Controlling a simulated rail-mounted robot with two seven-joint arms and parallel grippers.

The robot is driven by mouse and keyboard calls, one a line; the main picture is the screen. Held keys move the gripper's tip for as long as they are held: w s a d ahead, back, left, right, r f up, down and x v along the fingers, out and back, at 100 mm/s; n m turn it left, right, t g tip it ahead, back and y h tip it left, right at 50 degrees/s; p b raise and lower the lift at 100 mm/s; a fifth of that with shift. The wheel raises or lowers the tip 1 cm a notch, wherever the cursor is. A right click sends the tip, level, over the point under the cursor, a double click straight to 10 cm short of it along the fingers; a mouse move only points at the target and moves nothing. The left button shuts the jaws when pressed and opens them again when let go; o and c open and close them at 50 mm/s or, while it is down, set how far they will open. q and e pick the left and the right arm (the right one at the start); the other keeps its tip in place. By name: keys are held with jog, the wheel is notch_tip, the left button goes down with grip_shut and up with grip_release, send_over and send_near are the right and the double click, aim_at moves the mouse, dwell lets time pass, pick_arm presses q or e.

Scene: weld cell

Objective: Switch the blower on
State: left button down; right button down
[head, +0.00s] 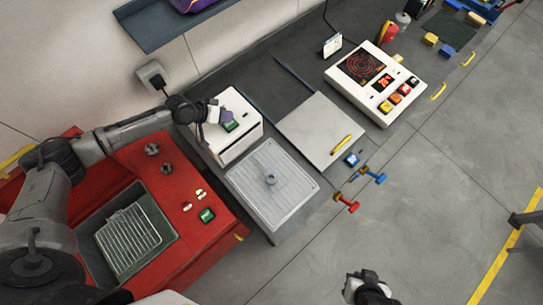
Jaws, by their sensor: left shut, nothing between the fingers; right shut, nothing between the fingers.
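A white box (242,143) stands on the dark grey bench, with a small green switch (231,126) on its top. I cannot tell for certain that it is the blower. My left gripper (222,116) is shut and empty at the top of this box, close beside the green switch. I cannot tell whether it touches the switch. The gripper hides part of the box top. My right gripper (368,289) is shut and empty at the bottom edge, over the grey floor, away from the bench.
A red unit (180,192) with a sunken wire basket and a green switch (207,215) lies left. A ribbed metal plate (270,184), a grey lid (319,127) with a yellow handle, and red and blue valves (346,202) lie right. A white panel (376,78) has several coloured buttons.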

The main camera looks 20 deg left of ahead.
pick_arm(q)
jog(key=shift+f, duration=0.3)
jog(key=shift+f+b, duration=0.35)
jog(key=shift+b, duration=0.05)
dwell(0.5)
jog(key=shift+r, duration=0.2)
jog(key=shift+r+p, duration=0.65)
jog(key=shift+p, duration=0.1)
